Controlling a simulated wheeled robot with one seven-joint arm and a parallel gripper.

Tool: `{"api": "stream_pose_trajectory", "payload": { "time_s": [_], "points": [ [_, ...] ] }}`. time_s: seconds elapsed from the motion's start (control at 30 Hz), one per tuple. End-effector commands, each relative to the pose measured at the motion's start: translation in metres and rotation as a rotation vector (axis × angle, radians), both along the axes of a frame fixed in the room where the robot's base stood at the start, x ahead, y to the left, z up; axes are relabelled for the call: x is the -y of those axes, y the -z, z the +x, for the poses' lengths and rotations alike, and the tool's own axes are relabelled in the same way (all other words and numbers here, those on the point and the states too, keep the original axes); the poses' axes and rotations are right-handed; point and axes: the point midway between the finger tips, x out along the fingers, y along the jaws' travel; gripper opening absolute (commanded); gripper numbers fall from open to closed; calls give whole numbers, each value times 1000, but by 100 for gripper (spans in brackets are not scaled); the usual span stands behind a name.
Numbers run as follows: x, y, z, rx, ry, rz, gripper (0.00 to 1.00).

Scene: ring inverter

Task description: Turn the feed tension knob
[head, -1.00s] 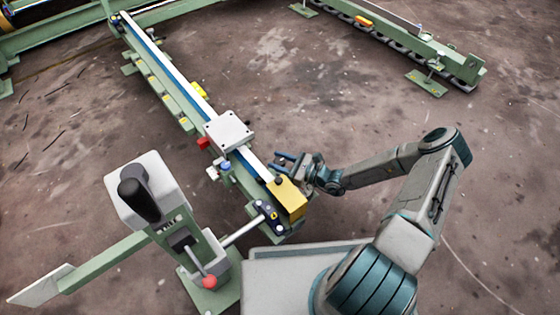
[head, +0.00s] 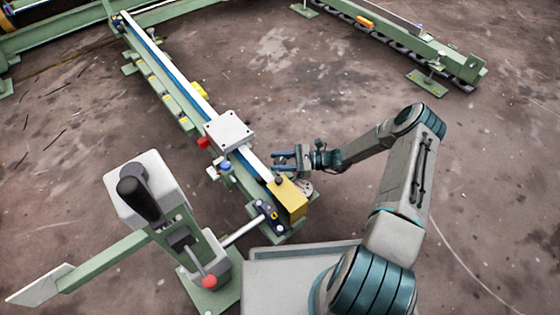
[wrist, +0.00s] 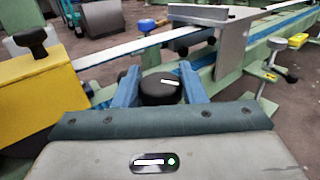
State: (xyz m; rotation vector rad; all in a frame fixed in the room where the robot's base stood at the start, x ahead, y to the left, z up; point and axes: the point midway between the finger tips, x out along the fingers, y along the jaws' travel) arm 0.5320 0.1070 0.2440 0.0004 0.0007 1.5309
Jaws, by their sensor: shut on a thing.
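A round black knob with a white mark (wrist: 161,87), which I take to be the feed tension knob, sits between my gripper's two blue fingers in the wrist view. My gripper (wrist: 160,90) is shut on it, with one finger on each side. In the head view my gripper (head: 282,161) is at the right side of the rail, just beyond the yellow block (head: 291,198). The held knob cannot be made out clearly there.
Another black knob (wrist: 31,41) stands on the yellow block, left of my fingers in the wrist view. A grey plate (head: 229,131) sits across the rail. A post with a black handle (head: 141,199) stands at left.

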Motion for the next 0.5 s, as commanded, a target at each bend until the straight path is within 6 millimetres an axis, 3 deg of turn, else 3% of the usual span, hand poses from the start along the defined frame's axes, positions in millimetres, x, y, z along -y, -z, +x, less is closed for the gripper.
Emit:
{"api": "stream_pose_trajectory", "payload": {
  "time_s": [0.5],
  "points": [
    [0,1,2,4,-475,-5,15]
  ]
}}
